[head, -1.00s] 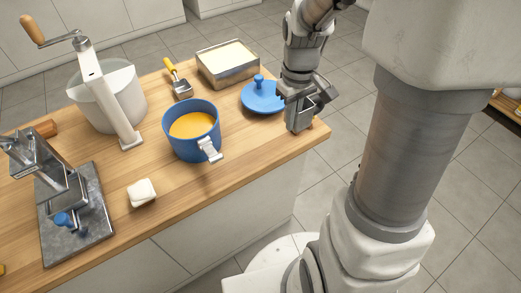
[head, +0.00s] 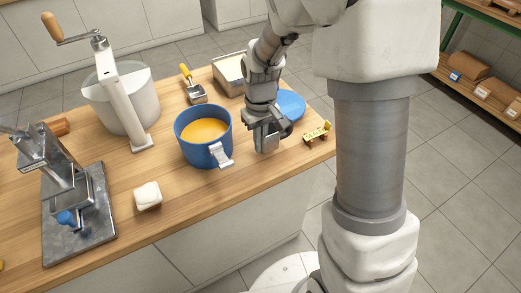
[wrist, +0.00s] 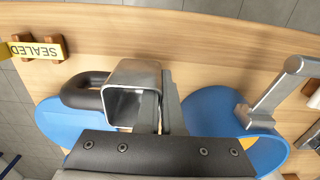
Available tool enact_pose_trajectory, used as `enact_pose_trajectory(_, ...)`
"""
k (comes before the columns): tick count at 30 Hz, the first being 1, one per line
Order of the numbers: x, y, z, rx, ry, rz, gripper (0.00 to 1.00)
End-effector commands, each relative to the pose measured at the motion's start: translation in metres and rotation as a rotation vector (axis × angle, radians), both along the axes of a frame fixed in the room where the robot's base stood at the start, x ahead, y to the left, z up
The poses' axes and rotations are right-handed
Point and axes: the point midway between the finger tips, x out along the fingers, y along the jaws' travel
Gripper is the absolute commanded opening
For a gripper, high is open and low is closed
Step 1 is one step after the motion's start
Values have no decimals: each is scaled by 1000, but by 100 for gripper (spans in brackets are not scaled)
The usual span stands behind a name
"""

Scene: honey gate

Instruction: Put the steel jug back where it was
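The steel jug (wrist: 132,73) is a small square-mouthed metal vessel with a thick dark handle on its left in the wrist view. My gripper (wrist: 161,112) is shut on its wall, with one finger inside the mouth and one outside. In the head view my gripper (head: 265,128) and the jug (head: 266,141) are upright over the counter, between the blue pot and the blue lid. I cannot tell whether the jug's base touches the wood. The jug's inside is partly hidden by the finger.
The blue pot (head: 183,139) with orange contents and a metal gate stands left. The blue lid (head: 291,104) lies behind right. A yellow SEALED sign (head: 317,132) stands near the counter's right edge.

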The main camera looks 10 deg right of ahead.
Motion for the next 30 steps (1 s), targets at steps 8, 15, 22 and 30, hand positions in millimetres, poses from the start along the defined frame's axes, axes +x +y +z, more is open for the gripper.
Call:
enact_pose_trajectory(8, 0, 0, -28, 0, 0, 0, 0)
enact_pose_trajectory(15, 0, 0, -31, 0, 0, 0, 0)
enact_pose_trajectory(22, 0, 0, -32, 0, 1, 0, 34)
enact_pose_trajectory(30, 0, 0, -31, 0, 1, 0, 34)
